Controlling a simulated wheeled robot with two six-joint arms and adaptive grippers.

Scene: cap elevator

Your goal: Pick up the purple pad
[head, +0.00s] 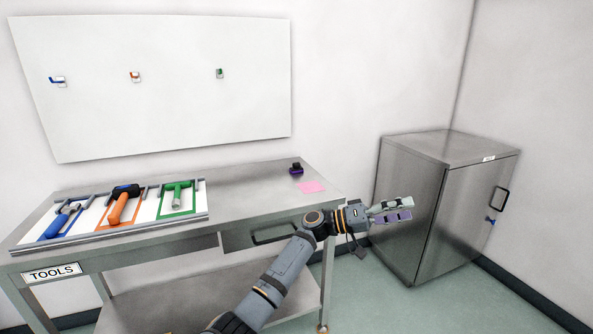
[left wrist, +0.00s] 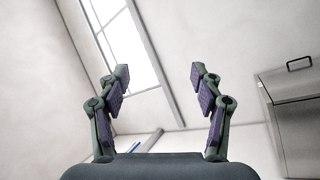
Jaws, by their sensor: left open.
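A small dark pad with a purple base (head: 296,170) sits near the back right of the metal workbench (head: 250,180). A flat pink sheet (head: 312,187) lies just in front of it on the bench top. My left gripper (head: 408,208) is in front of and to the right of the bench's right end, well apart from the pad, pointing right. Its fingers are spread and empty in the left wrist view (left wrist: 159,78). The pad is not visible in the left wrist view. My right gripper is not in view.
A tool board (head: 145,233) with blue, orange and green outlined tools covers the bench's left part. A drawer handle (head: 275,234) is on the bench front. A metal cabinet (head: 410,185) stands right. A white board (head: 150,110) hangs behind.

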